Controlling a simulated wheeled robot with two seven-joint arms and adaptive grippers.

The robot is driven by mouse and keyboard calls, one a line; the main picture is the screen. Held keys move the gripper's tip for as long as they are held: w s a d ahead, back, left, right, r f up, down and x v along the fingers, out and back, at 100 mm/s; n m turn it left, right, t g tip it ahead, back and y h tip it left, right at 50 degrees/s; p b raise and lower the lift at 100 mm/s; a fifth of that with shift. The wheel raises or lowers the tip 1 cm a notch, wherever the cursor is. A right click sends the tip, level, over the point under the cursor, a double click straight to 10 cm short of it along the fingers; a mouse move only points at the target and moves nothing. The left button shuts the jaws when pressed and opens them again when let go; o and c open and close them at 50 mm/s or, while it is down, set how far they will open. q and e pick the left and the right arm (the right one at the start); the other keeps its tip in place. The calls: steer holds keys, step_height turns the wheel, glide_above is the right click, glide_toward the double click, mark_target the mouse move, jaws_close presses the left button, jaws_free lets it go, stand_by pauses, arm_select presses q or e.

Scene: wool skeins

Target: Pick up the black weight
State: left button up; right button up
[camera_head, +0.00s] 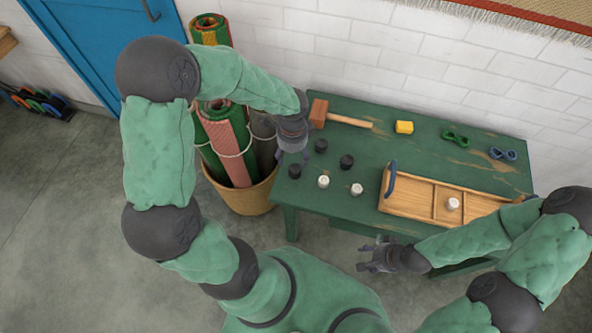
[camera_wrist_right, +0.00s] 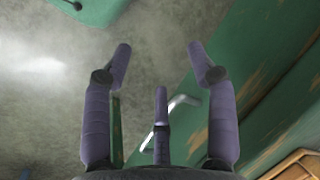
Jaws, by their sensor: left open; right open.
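Two black weights stand on the green table at its left end: one (camera_head: 294,171) near the left edge, the other (camera_head: 346,161) a little farther right. My left gripper (camera_head: 306,153) is open above that end, its fingers pointing down near the two black weights; whether it touches either cannot be told. My right gripper (camera_head: 368,254) is open and empty, low in front of the table's front edge. In the right wrist view its spread fingers (camera_wrist_right: 162,62) have nothing between them, and no weight shows.
Two white weights (camera_head: 323,181) (camera_head: 356,189) stand near the black ones. A wooden tray (camera_head: 405,191) holds another white weight (camera_head: 453,204). A basket (camera_head: 243,200) of rolled rugs stands left.

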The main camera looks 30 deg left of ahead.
mark_target(293, 168)
arm_select(q)
step_height(293, 168, down, 4)
steer(key=shift+b, duration=0.7)
step_height(293, 168, down, 5)
steer(key=b, duration=0.3)
steer(key=shift+s+d, duration=0.1)
steer(key=shift+d, duration=0.05)
steer(key=shift+r, duration=0.1)
jaws_close()
